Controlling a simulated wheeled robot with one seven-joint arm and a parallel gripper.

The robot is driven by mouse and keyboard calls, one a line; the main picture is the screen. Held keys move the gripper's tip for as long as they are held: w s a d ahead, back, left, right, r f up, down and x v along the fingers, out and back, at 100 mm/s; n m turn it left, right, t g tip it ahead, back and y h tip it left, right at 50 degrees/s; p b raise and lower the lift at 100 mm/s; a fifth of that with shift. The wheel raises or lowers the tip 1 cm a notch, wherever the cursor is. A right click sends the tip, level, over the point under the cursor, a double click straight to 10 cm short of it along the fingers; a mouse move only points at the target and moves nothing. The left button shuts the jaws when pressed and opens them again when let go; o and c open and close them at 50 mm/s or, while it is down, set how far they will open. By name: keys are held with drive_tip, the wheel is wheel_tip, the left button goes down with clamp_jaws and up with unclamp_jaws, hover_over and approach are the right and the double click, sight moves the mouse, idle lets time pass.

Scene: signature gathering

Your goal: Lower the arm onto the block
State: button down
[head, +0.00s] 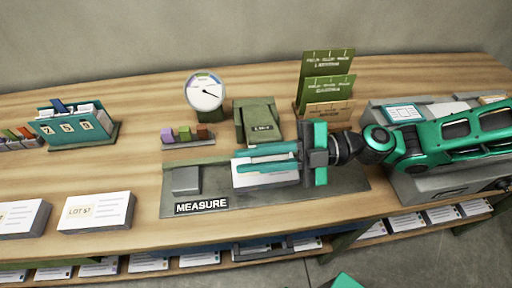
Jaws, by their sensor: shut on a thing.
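My gripper (243,159) reaches in from the right, its two teal fingers pointing left over the grey measure plate (225,208). The fingers are shut on a white paper block (268,178), which shows between and below them. They hide part of its top, and I cannot tell whether it touches the plate. A green device with a label (258,127) stands just behind the block. A grey block (186,180) sits on the plate's left part, apart from my gripper.
A dial gauge (205,92) and small coloured blocks (187,137) stand behind the plate. Green card holders (327,75) are at the back right. Labelled stacks (97,212) lie at the front left. A teal card box (75,122) stands at the left. Bare wood lies between them.

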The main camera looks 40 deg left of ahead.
drive_tip(key=shift+w+f, duration=0.15)
drive_tip(key=shift+w, duration=0.05)
drive_tip(key=c, duration=1.8)
unclamp_jaws()
drive_tip(key=shift+a, duration=0.1)
drive_tip(key=shift+o, duration=0.2)
drive_tip(key=v, duration=0.7)
drive_tip(key=shift+w+d, duration=0.2)
drive_tip(key=shift+d, duration=0.05)
